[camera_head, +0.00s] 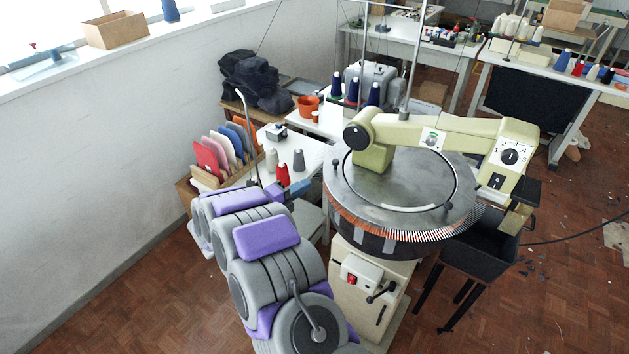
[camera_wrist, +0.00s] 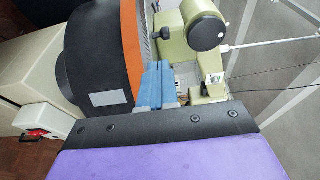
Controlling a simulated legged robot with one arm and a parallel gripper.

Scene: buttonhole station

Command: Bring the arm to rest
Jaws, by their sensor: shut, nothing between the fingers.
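My arm, grey with purple pads, reaches from the bottom of the head view up and to the left, then folds back. My gripper (camera_head: 298,187) shows by its blue fingers, beside the left side of the round machine (camera_head: 335,205). In the wrist view, the blue fingers of my gripper (camera_wrist: 158,72) lie together, shut and empty. The machine's dark drum with its orange band (camera_wrist: 131,45) stands close beside them in that view. I cannot tell the exact gap.
A white wall (camera_head: 110,150) and sill are at left. A black bin (camera_head: 478,250) stands right of the machine. Open parquet (camera_head: 140,290) lies at lower left.

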